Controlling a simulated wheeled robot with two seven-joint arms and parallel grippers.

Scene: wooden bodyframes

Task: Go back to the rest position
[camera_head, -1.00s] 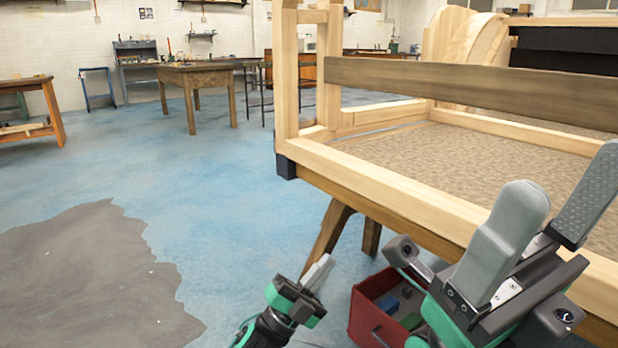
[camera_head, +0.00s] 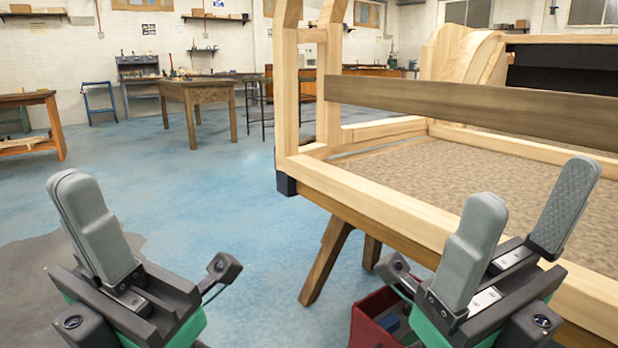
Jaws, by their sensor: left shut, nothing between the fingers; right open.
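My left gripper (camera_head: 95,225) is at the lower left of the head view, over the floor. Its two grey fingers are together with nothing between them, pointing up. My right gripper (camera_head: 518,232) is at the lower right, in front of the wooden bodyframe (camera_head: 385,195). Its grey fingers stand wide apart and hold nothing. The bodyframe rests on a bench with splayed wooden legs (camera_head: 327,262). Neither gripper is seen gripping the frame.
A red bin (camera_head: 368,318) with small items stands under the bench, partly hidden by my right gripper. A dark plank (camera_head: 470,108) crosses the bodyframe. Wooden tables (camera_head: 195,88) stand at the back left. The blue floor (camera_head: 235,215) between is clear.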

